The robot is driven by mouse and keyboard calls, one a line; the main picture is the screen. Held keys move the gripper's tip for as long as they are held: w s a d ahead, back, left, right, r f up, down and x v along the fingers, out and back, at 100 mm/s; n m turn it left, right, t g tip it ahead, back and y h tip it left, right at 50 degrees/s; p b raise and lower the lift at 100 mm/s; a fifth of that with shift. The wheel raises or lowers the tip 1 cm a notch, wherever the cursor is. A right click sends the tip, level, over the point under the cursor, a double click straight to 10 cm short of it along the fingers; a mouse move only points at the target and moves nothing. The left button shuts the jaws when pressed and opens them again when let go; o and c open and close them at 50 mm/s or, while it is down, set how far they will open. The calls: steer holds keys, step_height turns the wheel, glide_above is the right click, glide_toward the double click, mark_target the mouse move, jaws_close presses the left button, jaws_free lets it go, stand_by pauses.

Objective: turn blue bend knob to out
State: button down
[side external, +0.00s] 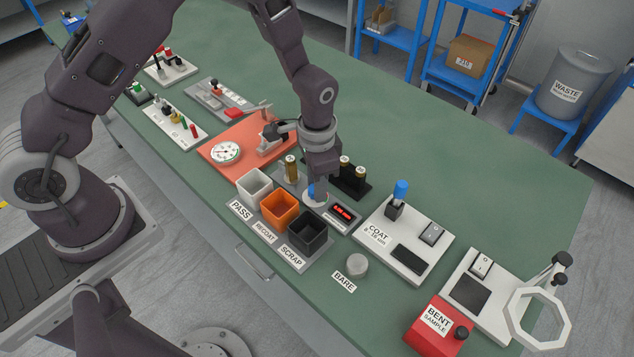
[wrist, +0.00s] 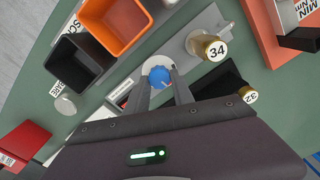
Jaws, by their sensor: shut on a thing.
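A blue round knob (wrist: 158,76) with a pale line on its top sits over a white disc (wrist: 153,66) in the wrist view. In the side view the blue knob (side external: 311,191) shows partly under my gripper (side external: 318,188), beside a red-lit display (side external: 342,211). My gripper (wrist: 161,84) points down, its two fingers on either side of the blue knob, shut on it. I cannot read any "out" mark near it. Another blue-topped piece (side external: 401,189) stands in a dark holder on the COAT panel (side external: 378,242).
Pale, orange (side external: 279,210) and black (side external: 307,232) bins stand close in front. A brass piece marked 34 (wrist: 208,46) stands close to my right finger; one marked 32 (wrist: 243,95) is in a black rack. A grey cylinder (side external: 357,265) stands near BARE.

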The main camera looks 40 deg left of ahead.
steer(key=n, duration=0.3)
steer(key=shift+w+n, duration=0.1)
steer(key=shift+n, duration=0.2)
steer(key=n, duration=0.3)
steer(key=shift+a+n, duration=0.1)
steer(key=shift+n, duration=0.2)
steer(key=n, duration=0.3)
steer(key=shift+n, duration=0.4)
steer(key=shift+a+n, duration=0.15)
steer(key=shift+n, duration=1.85)
steer(key=c, duration=1.1)
jaws_free()
steer(key=shift+r, duration=0.15)
